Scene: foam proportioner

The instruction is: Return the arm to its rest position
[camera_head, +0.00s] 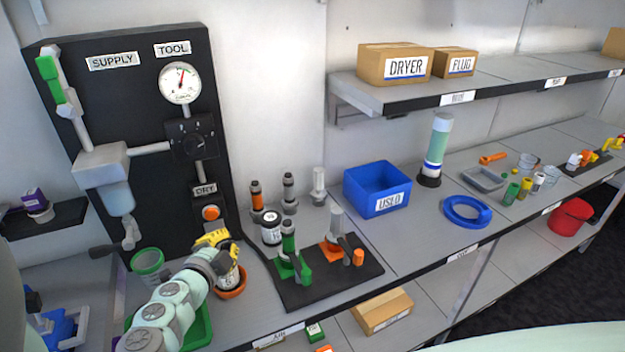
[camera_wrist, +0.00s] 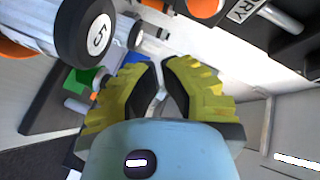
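My gripper (camera_head: 222,238) has yellow fingers with dark pads and is at the front left of the bench. In the wrist view its fingers (camera_wrist: 162,72) lean toward each other with a narrow gap between them, and I see nothing held there. A white canister (camera_head: 231,281) stands in an orange dish (camera_head: 234,293) just below the fingers in the head view. My arm hides part of a green tray (camera_head: 203,329).
A black panel (camera_head: 110,100) with a gauge stands behind my gripper. A green cup (camera_head: 148,263) is left of it. A black mat (camera_head: 350,278) with green and orange fixtures is to the right, with several bottles behind. A blue bin (camera_head: 376,190) stands farther right.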

